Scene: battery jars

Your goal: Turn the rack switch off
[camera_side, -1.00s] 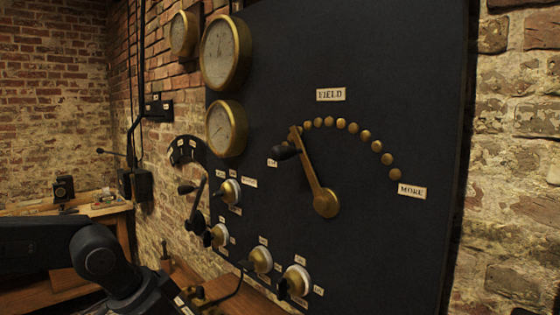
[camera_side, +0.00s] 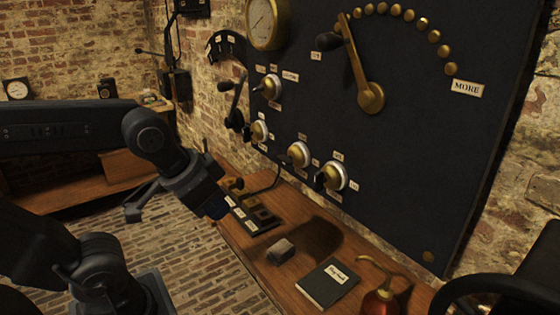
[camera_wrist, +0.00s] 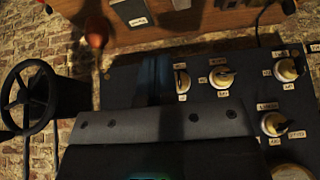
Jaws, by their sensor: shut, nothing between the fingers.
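Several round brass-and-white switches with small labels sit on the black panel. In the side view they are an upper one (camera_side: 271,86), a lower left one (camera_side: 260,131), a middle one (camera_side: 299,154) and a lower right one (camera_side: 333,176). Their labels are too small to read, so I cannot tell which is the rack switch. My gripper (camera_side: 214,207) is shut and empty, low at the left of the panel and apart from the switches. In the wrist view, switches show right of my gripper (camera_wrist: 156,78), including a middle one (camera_wrist: 222,76) and a right one (camera_wrist: 286,69).
A wooden bench (camera_side: 293,278) runs below the panel. On it are a small grey block (camera_side: 281,251), a dark book (camera_side: 328,283) and a red oil can (camera_side: 379,303). A large brass lever (camera_side: 357,68) stands on the panel. A dark handwheel (camera_wrist: 30,95) shows in the wrist view.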

